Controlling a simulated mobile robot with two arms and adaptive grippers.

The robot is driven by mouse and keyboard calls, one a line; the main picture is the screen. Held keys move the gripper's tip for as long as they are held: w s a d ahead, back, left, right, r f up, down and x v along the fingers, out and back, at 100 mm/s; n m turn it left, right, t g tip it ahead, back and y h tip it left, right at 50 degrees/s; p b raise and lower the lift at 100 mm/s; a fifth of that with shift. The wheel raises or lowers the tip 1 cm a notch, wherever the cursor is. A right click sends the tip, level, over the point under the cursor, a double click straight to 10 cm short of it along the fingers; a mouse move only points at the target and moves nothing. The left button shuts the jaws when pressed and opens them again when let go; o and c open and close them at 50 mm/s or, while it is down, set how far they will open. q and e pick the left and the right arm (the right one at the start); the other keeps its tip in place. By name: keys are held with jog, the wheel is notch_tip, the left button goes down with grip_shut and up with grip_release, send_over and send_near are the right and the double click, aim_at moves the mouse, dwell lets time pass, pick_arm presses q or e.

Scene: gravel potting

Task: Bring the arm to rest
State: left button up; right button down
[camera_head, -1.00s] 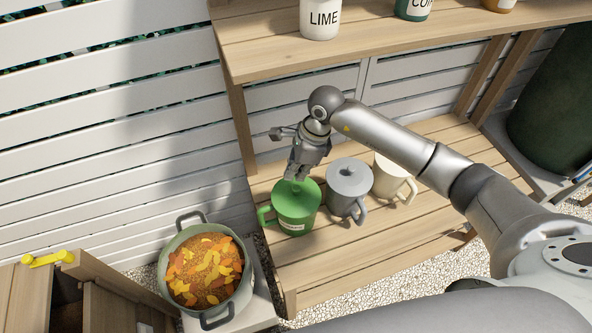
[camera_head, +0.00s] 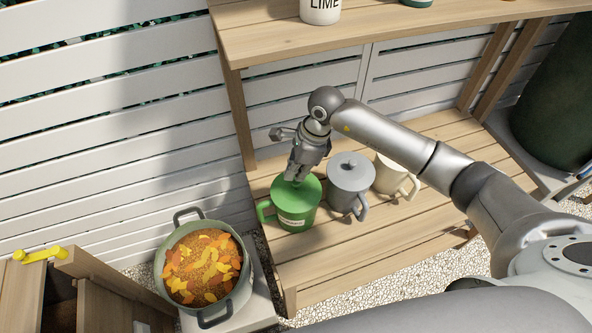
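My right gripper (camera_head: 294,172) comes in from the right and points down at the lid of the green mug (camera_head: 295,209). Its fingertips are at or just above the lid's top. Whether they touch it, and how far apart they are, I cannot tell. The green mug stands upright on the lower wooden shelf, its handle to the left. My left gripper is not in view.
A grey lidded mug (camera_head: 349,187) and a cream mug (camera_head: 389,177) stand to the right. A pot of orange and yellow pieces (camera_head: 203,268) is at lower left, near a wooden box with a yellow handle (camera_head: 38,256). A LIME jar (camera_head: 320,10) stands on the upper shelf (camera_head: 400,25).

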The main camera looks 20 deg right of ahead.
jog(key=shift+f+b, duration=0.7)
jog(key=shift+f, duration=0.15)
jog(key=shift+r, duration=0.15)
jog(key=shift+r+p, duration=1.95)
jog(key=shift+r, duration=1.45)
